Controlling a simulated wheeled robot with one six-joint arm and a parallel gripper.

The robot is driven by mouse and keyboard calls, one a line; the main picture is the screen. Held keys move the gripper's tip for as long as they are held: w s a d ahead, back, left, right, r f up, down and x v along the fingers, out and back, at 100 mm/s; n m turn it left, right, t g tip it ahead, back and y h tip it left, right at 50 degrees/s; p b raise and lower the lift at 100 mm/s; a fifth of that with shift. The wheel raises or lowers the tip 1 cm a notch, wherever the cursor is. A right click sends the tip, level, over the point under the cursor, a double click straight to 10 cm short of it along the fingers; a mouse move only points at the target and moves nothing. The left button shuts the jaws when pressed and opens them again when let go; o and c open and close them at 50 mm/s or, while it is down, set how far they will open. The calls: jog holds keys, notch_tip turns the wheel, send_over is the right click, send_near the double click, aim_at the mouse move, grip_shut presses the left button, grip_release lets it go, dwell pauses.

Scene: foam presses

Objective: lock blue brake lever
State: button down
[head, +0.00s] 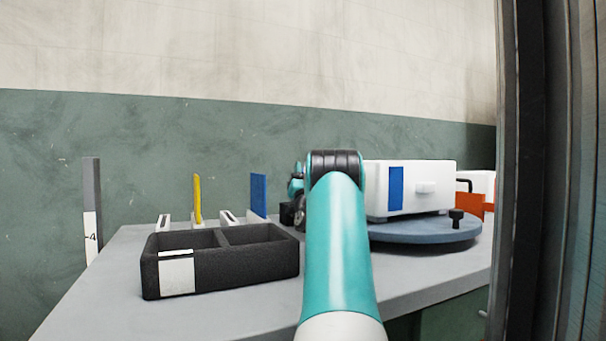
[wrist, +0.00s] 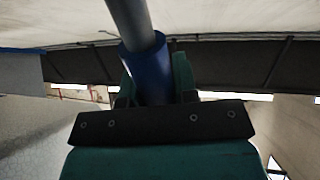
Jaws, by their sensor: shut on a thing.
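In the wrist view a grey rod with a blue sleeve, the blue brake lever (wrist: 147,68), runs from the top edge down between the jaws. My gripper (wrist: 155,92) is shut on the blue sleeve, with a dark finger on each side. The lower end of the sleeve is hidden behind the black bracket of my gripper. In the head view my teal arm hides the gripper and the held lever. Whether the lever is locked cannot be seen.
A black two-compartment tray (head: 225,279) stands on the grey table (head: 90,310). Behind it are an upright yellow plate (head: 197,198) and an upright blue plate (head: 258,195). A white box (head: 435,177) with a blue stripe sits on a round blue-grey turntable (head: 425,232). A dark post (head: 535,170) stands at right.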

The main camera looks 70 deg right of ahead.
jog(key=shift+f, duration=0.1)
jog(key=c, duration=0.9)
grip_release()
jog(key=shift+s+a+f+b, duration=0.1)
jog(key=shift+f+b, duration=0.1)
jog(key=shift+b, duration=0.15)
jog(key=shift+s+a+f+b, duration=0.55)
jog(key=shift+a+b, duration=0.25)
jog(key=shift+b, duration=0.4)
jog(key=s+a+b, duration=0.1)
jog(key=a, duration=0.2)
jog(key=s+a+b, duration=0.2)
jog(key=a, duration=0.1)
jog(key=s+a+b, duration=0.2)
jog(key=a, duration=0.1)
jog(key=shift+a+r, duration=0.15)
jog(key=shift+r, duration=0.2)
